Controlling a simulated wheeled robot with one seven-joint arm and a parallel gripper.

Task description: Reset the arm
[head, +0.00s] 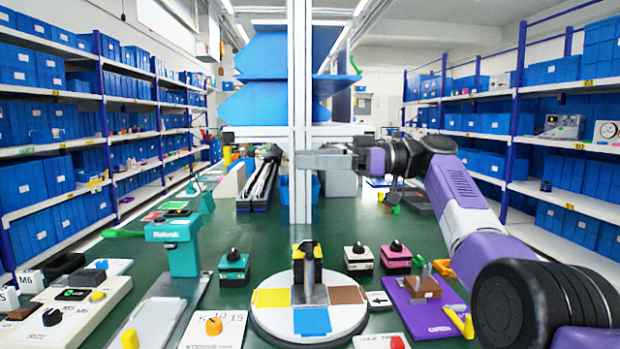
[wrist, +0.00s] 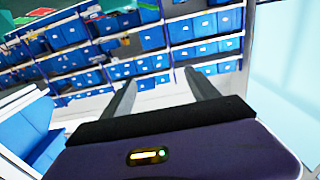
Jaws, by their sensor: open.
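Small switch boxes with black knobs stand below on the table: a teal one (head: 233,275), a white one (head: 358,262) and a pink one (head: 396,262). My gripper touches none of them.
A round white turntable (head: 262,318) with coloured pads stands at the front centre. A teal press (head: 180,230) and a cream panel with a black knob (head: 75,315) are to its left. A white post (head: 300,200) rises mid-table. Shelves with blue bins (head: 40,180) line both sides.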

